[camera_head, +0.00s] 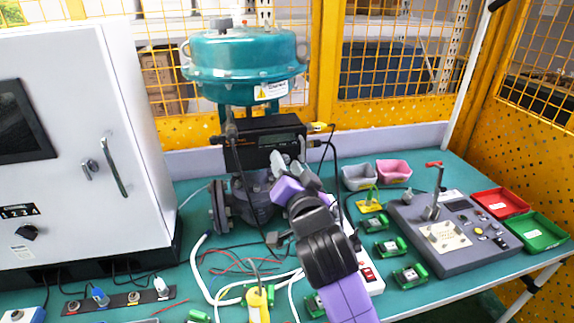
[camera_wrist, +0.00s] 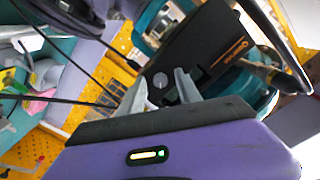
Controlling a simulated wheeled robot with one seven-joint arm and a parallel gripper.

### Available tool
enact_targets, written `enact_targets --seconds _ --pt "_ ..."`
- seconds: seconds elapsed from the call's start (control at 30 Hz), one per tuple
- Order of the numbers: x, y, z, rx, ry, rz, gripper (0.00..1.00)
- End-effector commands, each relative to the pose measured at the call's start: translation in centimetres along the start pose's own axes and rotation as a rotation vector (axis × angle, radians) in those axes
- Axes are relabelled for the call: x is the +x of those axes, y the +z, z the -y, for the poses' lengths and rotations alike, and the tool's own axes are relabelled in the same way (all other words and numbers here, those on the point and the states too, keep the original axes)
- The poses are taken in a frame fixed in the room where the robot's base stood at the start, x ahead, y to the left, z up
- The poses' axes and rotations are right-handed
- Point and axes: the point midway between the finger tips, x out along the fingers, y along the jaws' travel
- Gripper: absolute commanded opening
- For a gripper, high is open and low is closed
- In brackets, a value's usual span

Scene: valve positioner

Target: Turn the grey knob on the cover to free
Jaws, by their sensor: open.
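The black positioner cover (camera_head: 262,148) sits on the valve below the teal actuator (camera_head: 245,62). In the wrist view the cover (camera_wrist: 205,55) fills the upper middle. A small round grey knob (camera_wrist: 160,80) shows on the cover between my fingertips. My gripper (camera_head: 285,162) is in front of the lower right of the cover. In the wrist view my gripper (camera_wrist: 158,82) is open, with one finger on each side of the knob. I cannot tell whether the fingers touch it. The knob is hidden in the head view, and its pointer direction is too small to read.
Black cables (camera_head: 332,150) and a gauge-like fitting stand close to the cover's right side. A white cabinet (camera_head: 75,150) stands at left. A grey control box (camera_head: 455,235), small bins and green modules occupy the right of the teal table.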

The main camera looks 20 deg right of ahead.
Motion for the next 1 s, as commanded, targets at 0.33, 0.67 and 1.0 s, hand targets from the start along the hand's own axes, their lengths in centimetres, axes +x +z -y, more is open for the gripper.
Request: enact_targets --seconds 0.33,0.67,1.0 --pt "-0.03 0.01 -0.02 0.0 0.0 0.0 0.0" --pt "-0.04 -0.02 0.0 -0.046 0.001 0.0 0.0" --pt "-0.05 -0.08 0.0 -0.279 0.001 0.002 0.0"
